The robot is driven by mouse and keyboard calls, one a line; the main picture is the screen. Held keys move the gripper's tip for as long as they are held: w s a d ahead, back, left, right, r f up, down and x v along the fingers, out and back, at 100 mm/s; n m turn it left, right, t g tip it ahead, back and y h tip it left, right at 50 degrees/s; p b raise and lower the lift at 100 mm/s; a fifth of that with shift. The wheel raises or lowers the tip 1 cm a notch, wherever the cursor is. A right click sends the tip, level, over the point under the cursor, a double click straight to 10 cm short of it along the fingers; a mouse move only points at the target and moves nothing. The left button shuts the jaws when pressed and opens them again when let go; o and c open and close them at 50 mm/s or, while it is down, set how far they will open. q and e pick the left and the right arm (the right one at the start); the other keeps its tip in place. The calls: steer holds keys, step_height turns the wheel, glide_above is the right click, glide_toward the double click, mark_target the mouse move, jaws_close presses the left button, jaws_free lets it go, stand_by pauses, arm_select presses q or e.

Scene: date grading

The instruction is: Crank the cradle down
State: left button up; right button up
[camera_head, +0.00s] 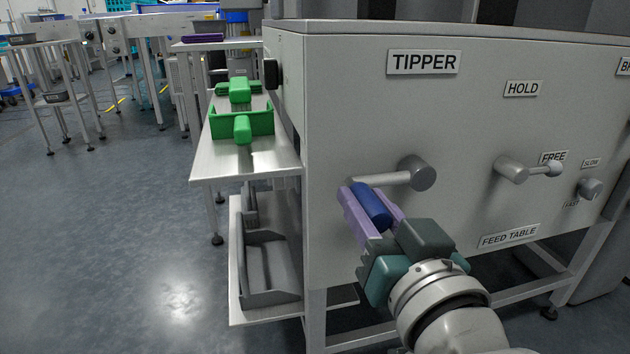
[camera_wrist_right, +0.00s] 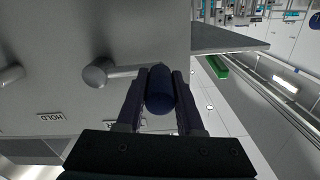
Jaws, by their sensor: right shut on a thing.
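The tipper crank has a round grey hub (camera_head: 422,173) on the machine's front panel, below the TIPPER label (camera_head: 422,62). Its arm (camera_head: 380,179) points left, close to level, and ends in a dark blue grip (camera_head: 372,205). My right gripper (camera_head: 371,212) is shut on this grip, one purple finger on each side. The wrist view also shows the blue grip (camera_wrist_right: 160,90) between the fingers. A grey open-topped, trough-like holder (camera_head: 270,268), perhaps the cradle, sits low at the machine's left side. My left gripper is not in view.
A HOLD/FREE lever (camera_head: 515,169) and a SLOW/FAST knob (camera_head: 590,188) are on the panel to the right of the crank. Green parts (camera_head: 241,122) stand on a metal shelf (camera_head: 205,165) at the left. The floor (camera_head: 110,240) further left is clear.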

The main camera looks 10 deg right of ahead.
jaws_close()
stand_by(0.9)
